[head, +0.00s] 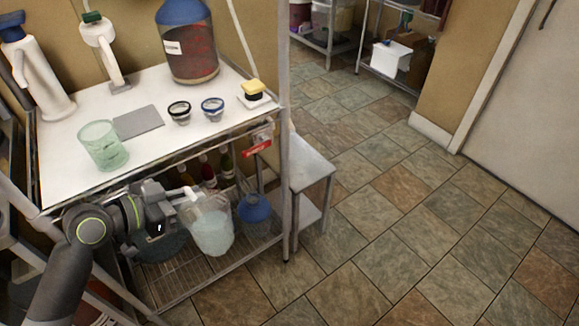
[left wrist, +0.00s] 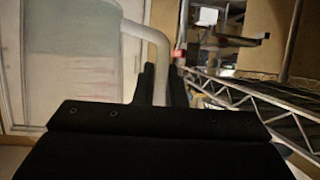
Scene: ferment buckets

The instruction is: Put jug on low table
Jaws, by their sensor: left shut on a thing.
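The jug (head: 212,232) is clear plastic with pale liquid in it. It hangs in front of the white-topped shelf unit, below the level of its top. My left gripper (head: 187,196) is shut on the jug's handle. In the left wrist view the jug (left wrist: 75,75) fills the upper left, and its white handle runs down between the fingers of my left gripper (left wrist: 160,85). The low table (head: 310,170) is a small grey metal table against the right end of the shelf unit, to the right of the jug. Its top looks bare where it shows. My right gripper is not in view.
The white shelf top (head: 75,183) bears a green glass (head: 103,146), a large bottle (head: 188,50), small bowls and a sponge (head: 254,89). Bottles and a blue round vessel (head: 255,209) stand on the lower shelf. The tiled floor (head: 420,230) to the right is clear.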

